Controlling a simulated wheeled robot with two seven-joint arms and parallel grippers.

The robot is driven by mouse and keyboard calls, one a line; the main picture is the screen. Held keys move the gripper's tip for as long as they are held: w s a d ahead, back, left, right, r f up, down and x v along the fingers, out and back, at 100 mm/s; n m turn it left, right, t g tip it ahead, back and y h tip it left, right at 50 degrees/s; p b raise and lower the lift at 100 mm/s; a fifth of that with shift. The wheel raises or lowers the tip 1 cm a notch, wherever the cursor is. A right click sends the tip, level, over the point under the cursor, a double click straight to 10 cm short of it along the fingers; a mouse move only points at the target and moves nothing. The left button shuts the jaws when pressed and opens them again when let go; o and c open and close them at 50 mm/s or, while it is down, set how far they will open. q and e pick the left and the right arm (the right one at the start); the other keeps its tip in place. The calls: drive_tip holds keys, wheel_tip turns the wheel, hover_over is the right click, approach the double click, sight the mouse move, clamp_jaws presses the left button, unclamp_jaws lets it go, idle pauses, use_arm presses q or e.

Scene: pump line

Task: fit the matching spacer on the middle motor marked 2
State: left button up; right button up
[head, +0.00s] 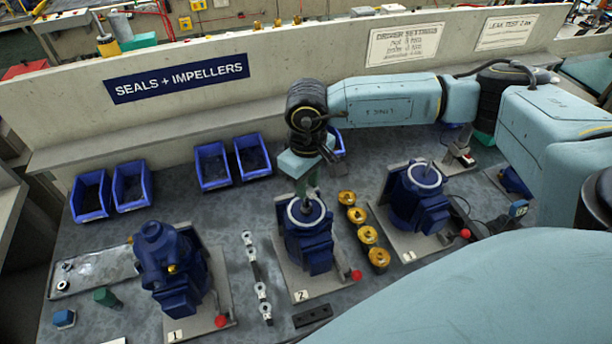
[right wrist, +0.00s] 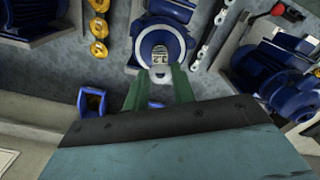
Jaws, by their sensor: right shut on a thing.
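The middle motor (head: 308,246), blue, stands on a grey plate marked 2, its pale ring-shaped face upward. It also shows in the right wrist view (right wrist: 160,42). My right gripper (head: 305,192) points down at this face, its green fingers close to the ring. In the right wrist view the gripper (right wrist: 161,78) is shut on a small pale grey spacer (right wrist: 160,73). The spacer appears at the near edge of the motor's ring; I cannot tell whether it touches the shaft. In the head view the fingers hide the spacer. My left gripper is out of view.
Motor 1 (head: 170,265) stands left and another blue motor (head: 418,198) right. A row of small grey parts (head: 255,270) lies left of the middle motor, several brass parts (head: 367,235) right. Blue bins (head: 212,165) stand behind. A red knob (head: 356,275) is on the plate.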

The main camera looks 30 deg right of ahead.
sight(307, 205)
wheel_tip(307, 205, down, 4)
drive_tip(key=shift+r+b, duration=0.15)
drive_tip(key=shift+b, duration=0.7)
drive_tip(key=shift+f+b, duration=0.65)
drive_tip(key=shift+b, duration=0.1)
drive_tip(key=shift+r+b, duration=0.1)
drive_tip(key=shift+b, duration=0.4)
idle(0.6)
drive_tip(key=o, duration=1)
drive_tip(key=shift+o, duration=0.4)
drive_tip(key=o, duration=1)
drive_tip(key=shift+o, duration=0.2)
